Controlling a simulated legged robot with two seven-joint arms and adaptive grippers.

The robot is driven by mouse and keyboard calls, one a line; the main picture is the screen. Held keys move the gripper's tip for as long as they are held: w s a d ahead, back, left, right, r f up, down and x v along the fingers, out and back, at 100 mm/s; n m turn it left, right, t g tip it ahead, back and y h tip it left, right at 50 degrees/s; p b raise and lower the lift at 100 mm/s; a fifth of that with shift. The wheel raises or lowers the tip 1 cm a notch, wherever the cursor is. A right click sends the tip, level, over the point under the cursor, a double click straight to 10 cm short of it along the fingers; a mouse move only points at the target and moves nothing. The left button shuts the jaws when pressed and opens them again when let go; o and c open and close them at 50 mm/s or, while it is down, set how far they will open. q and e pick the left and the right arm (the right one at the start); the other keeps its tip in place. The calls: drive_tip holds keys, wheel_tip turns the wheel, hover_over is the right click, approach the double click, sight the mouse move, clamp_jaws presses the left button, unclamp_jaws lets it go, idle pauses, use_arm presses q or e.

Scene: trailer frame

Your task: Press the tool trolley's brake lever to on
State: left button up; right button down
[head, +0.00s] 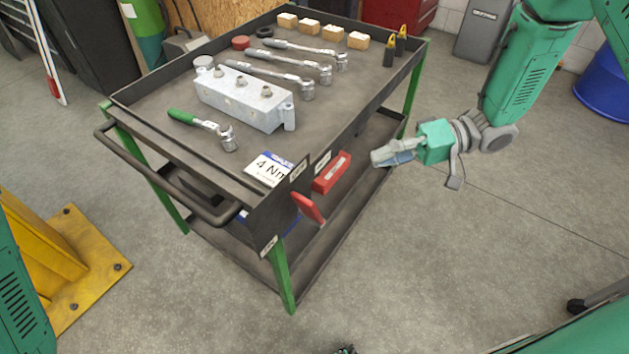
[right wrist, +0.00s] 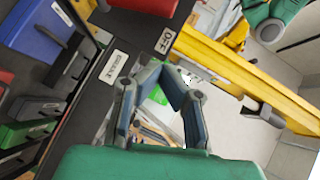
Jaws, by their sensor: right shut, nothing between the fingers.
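The tool trolley (head: 190,157) is dark with green legs. A red lever (head: 308,207) slants below its side edge, close to a corner. A red block-shaped part (head: 332,172) with a pale label is just behind it; I cannot tell whether the two are joined. Small white labels (head: 299,171) are on the edge above, their words too small to read here. My right gripper (head: 376,158) is shut and empty, to the right of the red parts and apart from them. It also shows in the right wrist view (right wrist: 168,78). My left gripper cannot be made out clearly.
Wrenches (head: 290,75), a grey metal block (head: 243,97), wooden blocks (head: 322,30) and a torque card (head: 268,168) lie on the trolley top. A push handle (head: 165,185) sticks out at the left. A yellow base (head: 80,260) stands left.

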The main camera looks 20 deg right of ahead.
sight(306, 208)
drive_tip(key=x, duration=0.4)
drive_tip(key=s+b+x, duration=0.1)
drive_tip(key=x, duration=0.3)
drive_tip(key=s+x, duration=0.1)
drive_tip(key=x, duration=0.3)
drive_tip(key=shift+s+a+f, duration=0.1)
drive_tip(key=shift+a+f, duration=0.15)
drive_tip(key=shift+a, duration=0.2)
drive_tip(key=shift+s+a+f, duration=0.1)
drive_tip(key=shift+s+a, duration=0.15)
drive_tip(key=shift+a, duration=0.1)
drive_tip(key=shift+d, duration=0.2)
drive_tip(key=shift+a, duration=0.1)
